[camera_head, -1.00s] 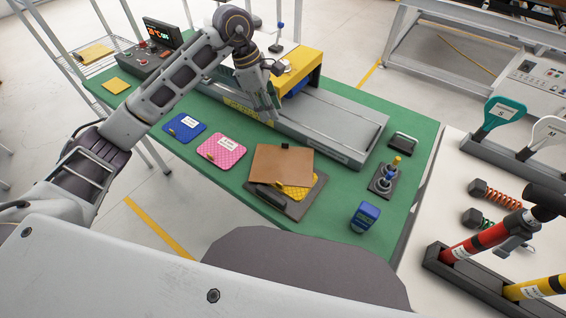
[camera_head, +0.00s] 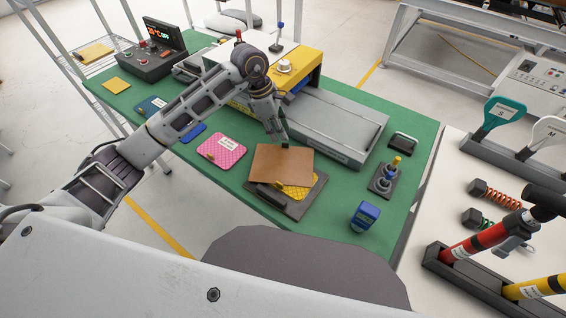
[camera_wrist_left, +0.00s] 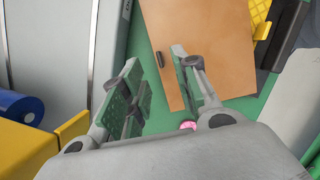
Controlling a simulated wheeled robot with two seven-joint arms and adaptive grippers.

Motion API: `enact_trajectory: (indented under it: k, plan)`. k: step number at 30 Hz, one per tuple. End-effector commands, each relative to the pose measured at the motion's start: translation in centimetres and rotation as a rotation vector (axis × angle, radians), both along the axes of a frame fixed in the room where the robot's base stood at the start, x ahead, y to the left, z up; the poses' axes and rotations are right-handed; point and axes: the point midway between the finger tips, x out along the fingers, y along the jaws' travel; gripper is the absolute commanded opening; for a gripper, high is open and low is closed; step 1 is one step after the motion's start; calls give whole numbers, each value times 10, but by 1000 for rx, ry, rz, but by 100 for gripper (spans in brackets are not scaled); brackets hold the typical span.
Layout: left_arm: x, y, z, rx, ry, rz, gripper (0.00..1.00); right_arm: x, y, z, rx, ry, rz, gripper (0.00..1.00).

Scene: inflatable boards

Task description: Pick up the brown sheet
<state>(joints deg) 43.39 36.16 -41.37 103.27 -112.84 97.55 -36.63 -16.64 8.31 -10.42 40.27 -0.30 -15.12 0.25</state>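The brown sheet (camera_head: 283,167) lies flat on top of a yellow textured pad (camera_head: 299,190) and a dark grey board (camera_head: 284,207) on the green table. My left gripper (camera_head: 283,139) is at the sheet's far edge, pointing down, and holds nothing. In the left wrist view its two fingers (camera_wrist_left: 156,60) are spread apart. One finger overlaps the brown sheet (camera_wrist_left: 222,50) and the other is beyond its edge. Whether a finger touches the sheet I cannot tell. My right gripper is out of view.
A grey conveyor (camera_head: 335,125) runs behind the sheet. A pink pad (camera_head: 222,151) lies to its left. A blue device (camera_head: 364,217) and a small stand with knobs (camera_head: 387,178) are to its right. A yellow-topped machine (camera_head: 296,66) stands behind the arm.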

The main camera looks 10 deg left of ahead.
Motion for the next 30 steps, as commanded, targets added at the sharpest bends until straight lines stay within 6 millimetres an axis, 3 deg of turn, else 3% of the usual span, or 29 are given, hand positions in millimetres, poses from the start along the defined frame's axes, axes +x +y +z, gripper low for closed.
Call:
enact_trajectory:
  k: [14,21,30]
  plan:
    - [0,-3,-6,-1,2,-1,30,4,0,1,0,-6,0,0]
    - [0,-10,-26,-1,4,-1,30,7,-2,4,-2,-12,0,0]
    - [2,-16,-49,-1,0,1,30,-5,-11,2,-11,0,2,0]
